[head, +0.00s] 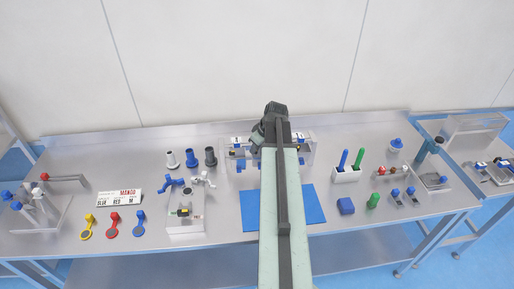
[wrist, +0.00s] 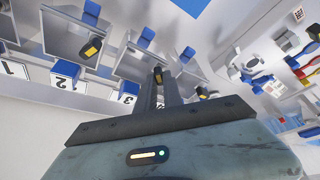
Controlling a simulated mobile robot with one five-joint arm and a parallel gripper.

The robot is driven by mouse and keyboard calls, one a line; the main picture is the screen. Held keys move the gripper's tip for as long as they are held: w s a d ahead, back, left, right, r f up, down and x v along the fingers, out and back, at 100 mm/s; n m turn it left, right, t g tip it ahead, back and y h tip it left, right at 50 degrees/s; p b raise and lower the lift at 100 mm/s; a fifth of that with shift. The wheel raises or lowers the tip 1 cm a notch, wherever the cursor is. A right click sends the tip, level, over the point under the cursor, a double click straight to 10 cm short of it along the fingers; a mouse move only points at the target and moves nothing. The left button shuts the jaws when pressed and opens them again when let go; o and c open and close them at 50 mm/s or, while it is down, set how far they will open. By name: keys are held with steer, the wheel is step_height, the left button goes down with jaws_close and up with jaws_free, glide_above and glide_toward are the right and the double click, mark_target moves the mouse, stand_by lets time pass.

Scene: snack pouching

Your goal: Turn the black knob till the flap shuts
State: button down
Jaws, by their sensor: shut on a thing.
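A row of clear-walled units with black knobs stands at the back middle of the bench, shown in the head view by its clear housing (head: 307,153); my arm hides part of it. In the wrist view my gripper (wrist: 162,84) is shut on a black knob (wrist: 157,73) with a yellow mark, at its fingertips. Another black knob with a yellow mark (wrist: 93,47) is apart from the gripper at the left. Number labels 1, 2 and 3 (wrist: 127,92) show beside the units. I cannot tell which part is the flap or how far it stands open.
A blue mat (head: 312,205) lies in front of the units. Left of them stand several spools (head: 190,159) and a white fixture (head: 186,226). At the right are a white holder with blue and green sticks (head: 346,175), a blue block (head: 346,206) and small parts.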

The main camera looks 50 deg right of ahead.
steer(key=m+h, duration=0.2)
steer(key=m, duration=0.3)
steer(key=shift+a+m, duration=0.15)
steer(key=shift+m, duration=0.15)
steer(key=m, duration=0.2)
steer(key=m+g+h, duration=0.1)
steer(key=m, duration=0.1)
steer(key=shift+w+m+g+h, duration=0.1)
steer(key=shift+m+g+h, duration=0.2)
steer(key=shift+m, duration=0.1)
steer(key=c, duration=1.5)
jaws_free()
steer(key=p+v, duration=0.7)
steer(key=shift+a+r, duration=0.15)
steer(key=shift+r, duration=0.2)
